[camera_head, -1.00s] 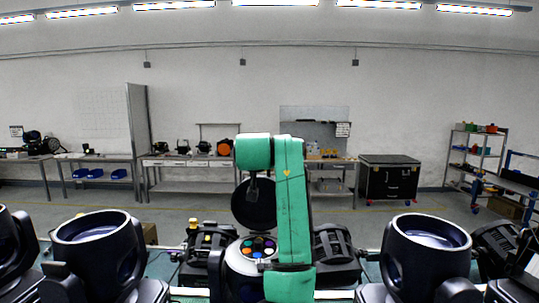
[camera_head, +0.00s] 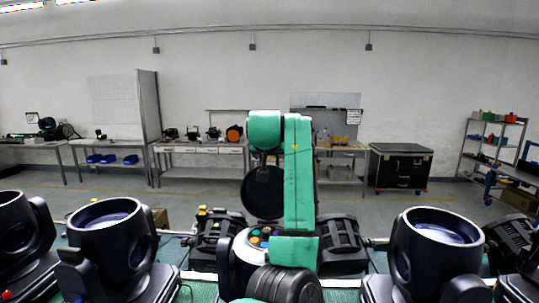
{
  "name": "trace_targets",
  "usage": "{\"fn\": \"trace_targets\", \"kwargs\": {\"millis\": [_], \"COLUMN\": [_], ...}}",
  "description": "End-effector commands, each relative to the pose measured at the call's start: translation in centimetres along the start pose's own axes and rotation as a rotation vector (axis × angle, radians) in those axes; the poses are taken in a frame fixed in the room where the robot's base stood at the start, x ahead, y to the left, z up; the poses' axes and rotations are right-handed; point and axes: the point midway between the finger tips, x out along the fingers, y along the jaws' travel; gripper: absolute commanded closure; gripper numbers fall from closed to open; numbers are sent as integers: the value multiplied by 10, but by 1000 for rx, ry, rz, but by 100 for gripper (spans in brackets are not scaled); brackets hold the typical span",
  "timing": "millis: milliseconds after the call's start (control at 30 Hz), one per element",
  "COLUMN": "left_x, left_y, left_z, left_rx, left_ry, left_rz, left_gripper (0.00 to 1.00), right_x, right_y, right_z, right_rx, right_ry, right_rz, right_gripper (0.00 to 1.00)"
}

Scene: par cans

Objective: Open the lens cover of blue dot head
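A moving-head light (camera_head: 232,262) stands at the bottom centre, its lens face showing several coloured round lenses (camera_head: 256,238). Its round black lens cover (camera_head: 263,200) stands raised, roughly upright, behind the lenses. I cannot make out a blue dot marking on any head. My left arm is green and passes in front of this head, hiding its right side. My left gripper (camera_head: 264,164) hangs from the arm's end in front of the upper part of the cover. It is dark against the cover, so I cannot tell whether it is open or touches it. My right gripper is out of view.
Moving heads with open round tops stand at left (camera_head: 105,213) and right (camera_head: 440,227), with another at the far left (camera_head: 15,235). Black fixtures (camera_head: 340,235) lie behind the middle head. Workbenches, a black case (camera_head: 400,167) and a shelf rack stand along the back wall.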

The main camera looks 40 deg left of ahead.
Motion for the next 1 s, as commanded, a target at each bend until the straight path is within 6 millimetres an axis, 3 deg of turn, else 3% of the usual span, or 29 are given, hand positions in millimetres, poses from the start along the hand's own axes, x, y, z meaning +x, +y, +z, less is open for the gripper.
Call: {"fn": "trace_targets", "kwargs": {"millis": [300,467,600,733,833,1000], "left_x": [-12,-50,-94,-127,-141,-147], "left_y": [-1,0,0,1,1,1], "left_z": [0,3,4,2,1,0], "left_rx": [-2,-2,-2,-1,0,0], "left_ry": [9,13,11,8,4,3], "left_rz": [-2,0,0,1,0,-1], "left_gripper": [13,13,13,13,13,13], "right_x": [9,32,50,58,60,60], "right_y": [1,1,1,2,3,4], "right_z": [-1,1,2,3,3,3], "right_rx": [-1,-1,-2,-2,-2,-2], "right_ry": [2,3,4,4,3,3], "right_rz": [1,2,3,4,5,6], "right_gripper": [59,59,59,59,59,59]}}
